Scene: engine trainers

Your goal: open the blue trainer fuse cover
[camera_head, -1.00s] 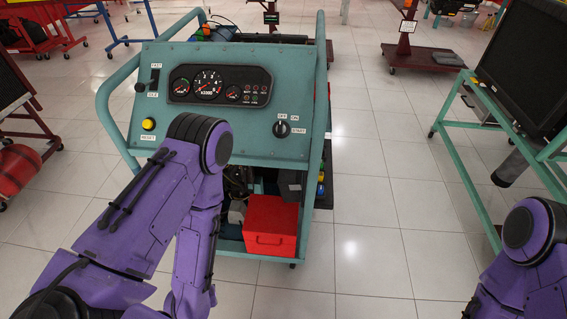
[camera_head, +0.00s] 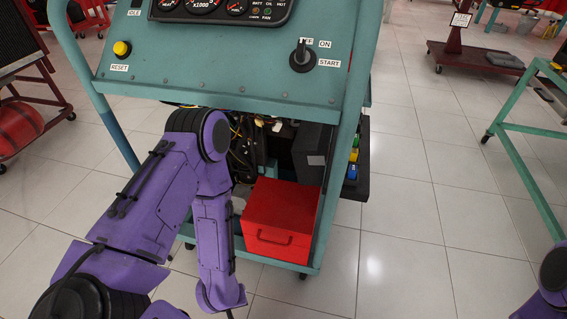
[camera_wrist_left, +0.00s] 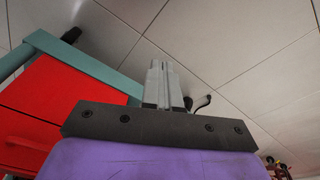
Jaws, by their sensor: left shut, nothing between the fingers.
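The blue-green trainer (camera_head: 220,70) stands in front of me, with its gauge and switch panel at the top of the head view. I cannot pick out a fuse cover on it. My left arm hangs in front of the trainer's left half, and its gripper is out of the head view. In the left wrist view my left gripper (camera_wrist_left: 164,68) is shut and empty, its fingers pointing over the floor beside the trainer's lower frame (camera_wrist_left: 85,58). Part of my right arm shows at the lower right of the head view; its gripper is not visible.
A red box (camera_head: 278,222) sits on the trainer's bottom shelf, below a black block (camera_head: 312,150). It also fills the left of the left wrist view (camera_wrist_left: 60,100). Coloured caps (camera_head: 353,155) show at the right side. A teal stand (camera_head: 520,140) is at right; floor between is clear.

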